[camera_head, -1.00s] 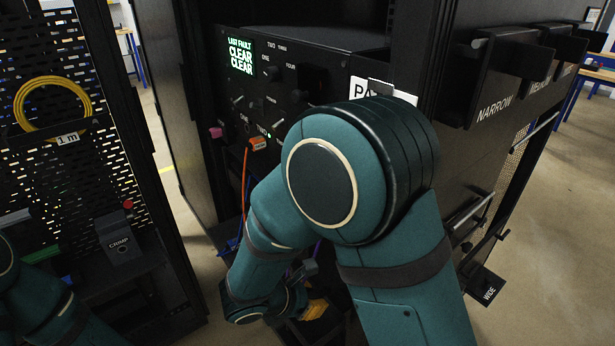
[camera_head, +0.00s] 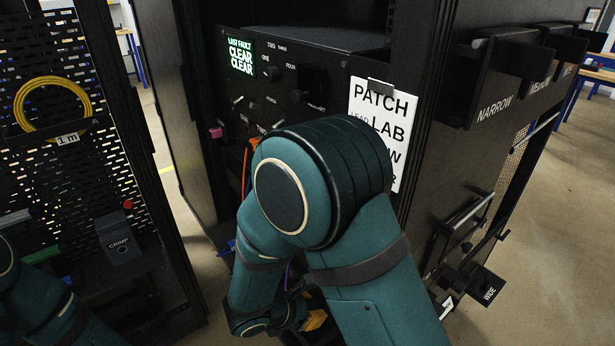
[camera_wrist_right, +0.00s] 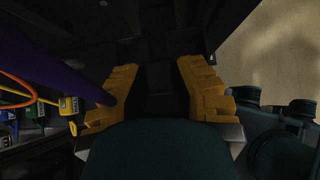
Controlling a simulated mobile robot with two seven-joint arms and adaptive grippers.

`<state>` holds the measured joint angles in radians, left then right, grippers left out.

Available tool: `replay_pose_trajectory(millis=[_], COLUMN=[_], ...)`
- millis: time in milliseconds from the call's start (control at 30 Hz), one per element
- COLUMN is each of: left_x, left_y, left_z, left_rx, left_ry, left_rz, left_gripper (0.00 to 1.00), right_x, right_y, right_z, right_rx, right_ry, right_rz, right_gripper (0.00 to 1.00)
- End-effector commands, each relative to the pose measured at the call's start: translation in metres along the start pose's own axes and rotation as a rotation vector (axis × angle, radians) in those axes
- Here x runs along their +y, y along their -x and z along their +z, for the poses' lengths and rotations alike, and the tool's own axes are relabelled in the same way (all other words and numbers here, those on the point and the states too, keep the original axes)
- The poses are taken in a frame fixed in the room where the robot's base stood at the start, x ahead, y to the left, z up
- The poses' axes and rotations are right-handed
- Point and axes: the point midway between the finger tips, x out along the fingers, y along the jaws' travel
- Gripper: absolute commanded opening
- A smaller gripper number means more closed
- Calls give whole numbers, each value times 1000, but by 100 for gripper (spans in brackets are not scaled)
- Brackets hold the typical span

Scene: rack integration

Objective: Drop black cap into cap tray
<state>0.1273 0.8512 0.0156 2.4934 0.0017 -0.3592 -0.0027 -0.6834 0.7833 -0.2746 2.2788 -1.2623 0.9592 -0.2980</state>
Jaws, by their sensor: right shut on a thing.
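My right gripper (camera_head: 314,320) is low in front of the rack in the head view, mostly hidden behind my own arm; only a bit of yellow finger shows. In the right wrist view its two yellow fingers (camera_wrist_right: 158,68) stand on either side of a dark thing, which is very hard to make out against the dark background; it fits the black cap (camera_wrist_right: 160,78). Dark box-like edges (camera_wrist_right: 186,42) lie just beyond the fingertips; I cannot tell whether they are the cap tray. My left arm shows at the lower left of the head view, its gripper out of view.
The rack panel with a lit display (camera_head: 241,57) and a white PATCH LAB sign (camera_head: 372,100) stand behind my right arm. A purple cable (camera_wrist_right: 62,75) runs close beside the left finger, near coloured plugs (camera_wrist_right: 68,106). A CRIMP box (camera_head: 121,240) is at the left.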

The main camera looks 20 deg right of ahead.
Motion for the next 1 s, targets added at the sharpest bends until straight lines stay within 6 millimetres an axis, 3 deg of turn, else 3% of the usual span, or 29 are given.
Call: replay_pose_trajectory(millis=[167, 200, 233, 667, 1000], left_x=[0, 0, 0, 0, 0], left_y=[0, 0, 0, 0, 0], left_z=[0, 0, 0, 0, 0], left_rx=[0, 0, 0, 0, 0], left_ry=[0, 0, 0, 0, 0], left_rz=[0, 0, 0, 0, 0], left_gripper=[100, 100, 100, 100, 100], right_x=[0, 0, 0, 1, 1], right_y=[0, 0, 0, 7, 70], right_z=[0, 0, 0, 0, 0], right_rx=[0, 0, 0, 1, 2], right_ry=[0, 0, 0, -2, -1], right_rz=[0, 0, 0, 3, 6], right_gripper=[0, 42, 53, 54, 54])
